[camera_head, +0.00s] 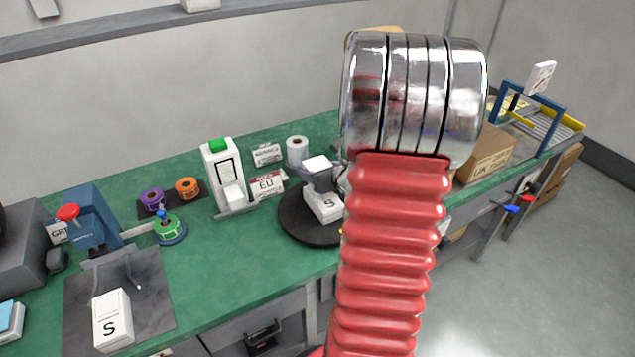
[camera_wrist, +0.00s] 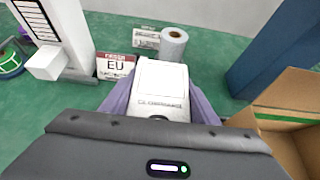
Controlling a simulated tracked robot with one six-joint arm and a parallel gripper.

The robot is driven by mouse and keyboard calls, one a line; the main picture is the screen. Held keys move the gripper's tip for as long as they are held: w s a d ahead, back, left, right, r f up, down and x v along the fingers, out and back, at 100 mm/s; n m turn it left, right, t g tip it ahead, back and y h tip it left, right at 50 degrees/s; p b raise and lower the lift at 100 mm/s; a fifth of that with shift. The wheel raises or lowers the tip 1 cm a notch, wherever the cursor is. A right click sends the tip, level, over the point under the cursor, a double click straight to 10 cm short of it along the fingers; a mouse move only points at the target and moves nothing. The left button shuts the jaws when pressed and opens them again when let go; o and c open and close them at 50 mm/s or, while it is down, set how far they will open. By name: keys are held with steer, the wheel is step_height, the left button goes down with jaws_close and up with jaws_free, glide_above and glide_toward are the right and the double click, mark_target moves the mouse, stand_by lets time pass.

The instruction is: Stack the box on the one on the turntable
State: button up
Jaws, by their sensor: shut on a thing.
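My gripper (camera_head: 322,177) is shut on a white box (camera_wrist: 162,88), which sits between its two purple-grey fingers in the wrist view. In the head view the top of this held box (camera_head: 316,163) shows just above the fingers. A white box marked S (camera_head: 326,207) rests on the black round turntable (camera_head: 300,227). The held box appears right above or slightly behind that box; the gripper covers the space between them, so I cannot tell whether they touch. The turntable box is hidden in the wrist view.
A white device with a green top (camera_head: 222,172), an EU label card (camera_head: 266,184) and a white roll (camera_head: 297,151) stand behind and left of the turntable. Another S box (camera_head: 112,322) lies on a dark mat at the front left. A cardboard carton (camera_head: 487,155) stands right.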

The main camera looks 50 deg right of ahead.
steer(key=shift+f, duration=0.1)
steer(key=shift+f, duration=2.05)
steer(key=o, duration=1.1)
steer(key=shift+f, duration=0.1)
steer(key=shift+s+a+r, duration=0.15)
steer(key=shift+s+r, duration=0.3)
steer(key=shift+s, duration=0.1)
steer(key=shift+v, duration=5.35)
